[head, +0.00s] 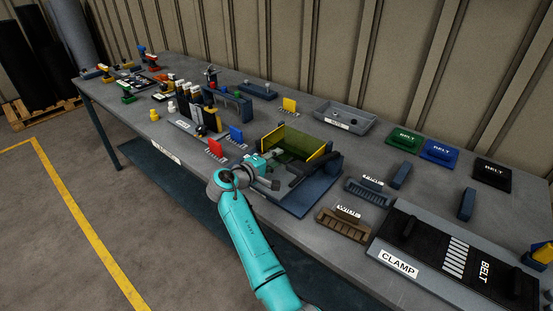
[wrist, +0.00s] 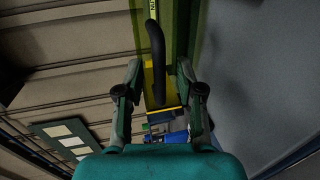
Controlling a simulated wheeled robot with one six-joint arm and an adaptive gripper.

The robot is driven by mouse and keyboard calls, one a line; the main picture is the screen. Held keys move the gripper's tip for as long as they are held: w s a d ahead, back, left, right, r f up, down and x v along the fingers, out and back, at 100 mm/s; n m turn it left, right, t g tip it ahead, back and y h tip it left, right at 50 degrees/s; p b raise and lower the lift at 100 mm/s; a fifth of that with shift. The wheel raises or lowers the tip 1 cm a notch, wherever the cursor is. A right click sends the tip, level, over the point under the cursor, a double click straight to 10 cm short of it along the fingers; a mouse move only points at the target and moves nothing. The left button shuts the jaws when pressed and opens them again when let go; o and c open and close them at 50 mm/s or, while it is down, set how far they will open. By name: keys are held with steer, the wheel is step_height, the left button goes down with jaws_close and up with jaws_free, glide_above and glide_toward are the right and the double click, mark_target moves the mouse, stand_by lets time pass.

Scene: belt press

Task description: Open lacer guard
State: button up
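The lacer (head: 318,184) is a dark blue machine near the front edge of the table in the head view. Its guard (head: 288,142) is a see-through olive panel with yellow edges, standing up above the machine. In the wrist view the guard shows as a green strip with a yellow edge (wrist: 157,84) and a black curved handle (wrist: 155,50). My gripper (head: 264,160) is beside the guard's left part. In the wrist view my gripper (wrist: 159,78) is open, with one finger on each side of the handle. I cannot tell whether either finger touches it.
Red (head: 216,148) and blue (head: 236,133) upright pieces stand left of the lacer. A grey tray (head: 344,117) lies behind it. A brown block (head: 344,225) and the clamp board (head: 450,262) lie to the right.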

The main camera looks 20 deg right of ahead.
steer(key=shift+w+d+f, duration=0.1)
steer(key=shift+w+d, duration=0.1)
steer(key=shift+d, duration=0.1)
steer(key=shift+c, duration=0.2)
jaws_close()
